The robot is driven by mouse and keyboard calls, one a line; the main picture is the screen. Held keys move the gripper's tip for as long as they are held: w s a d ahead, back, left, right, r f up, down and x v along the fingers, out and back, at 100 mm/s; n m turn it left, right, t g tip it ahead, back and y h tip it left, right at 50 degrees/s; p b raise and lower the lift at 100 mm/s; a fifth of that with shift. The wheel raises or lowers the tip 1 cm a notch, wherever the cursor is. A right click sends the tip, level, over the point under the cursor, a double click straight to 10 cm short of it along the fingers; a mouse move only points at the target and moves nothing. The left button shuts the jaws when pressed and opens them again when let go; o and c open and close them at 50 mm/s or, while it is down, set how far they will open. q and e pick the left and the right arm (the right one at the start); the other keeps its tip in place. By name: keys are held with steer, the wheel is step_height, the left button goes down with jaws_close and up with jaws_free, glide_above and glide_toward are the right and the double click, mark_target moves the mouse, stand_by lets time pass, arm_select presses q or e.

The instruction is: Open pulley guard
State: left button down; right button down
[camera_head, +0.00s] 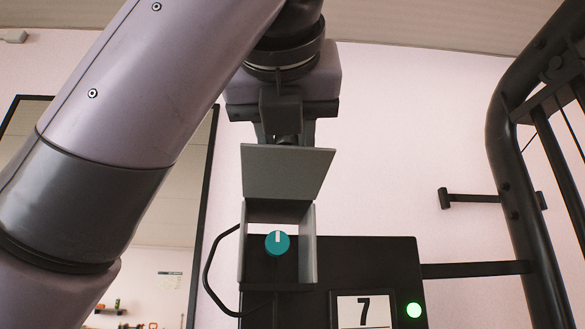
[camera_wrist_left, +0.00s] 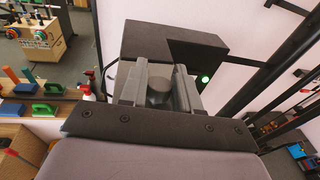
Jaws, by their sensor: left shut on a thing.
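The pulley guard shows in the head view as a grey flap (camera_head: 287,172) above a grey open-fronted housing (camera_head: 308,245). The flap stands tilted up, clear of the opening below it. A teal knob (camera_head: 277,243) with a white mark shows in that opening. My left gripper (camera_head: 284,138) is just above and behind the flap, its fingertips partly hidden by it. In the left wrist view the left gripper (camera_wrist_left: 158,92) has a rounded grey piece (camera_wrist_left: 158,87) between its fingers. It is shut on part of the guard. My right gripper is out of view.
The black machine box (camera_head: 395,262) carries a card with the number 7 (camera_head: 363,311) and a lit green light (camera_head: 414,310). A black cable (camera_head: 208,265) loops at its left. A black metal frame (camera_head: 512,170) stands at the right.

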arm_select(q)
steer(key=shift+w+r+g+p, duration=0.1)
steer(key=shift+r+g+p, duration=0.2)
steer(key=shift+p, duration=0.1)
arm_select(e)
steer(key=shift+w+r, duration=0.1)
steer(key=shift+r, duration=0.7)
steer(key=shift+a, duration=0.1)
arm_select(q)
steer(key=c, duration=0.9)
jaws_free()
steer(key=shift+s+r+b, duration=0.2)
steer(key=shift+s+b, duration=0.3)
steer(key=shift+s, duration=0.65)
steer(key=shift+s+r+b, duration=0.2)
steer(key=shift+s+b, duration=0.25)
steer(key=shift+s, duration=0.75)
steer(key=shift+s+r+b, duration=0.2)
steer(key=shift+s+b, duration=0.3)
steer(key=shift+s, duration=0.65)
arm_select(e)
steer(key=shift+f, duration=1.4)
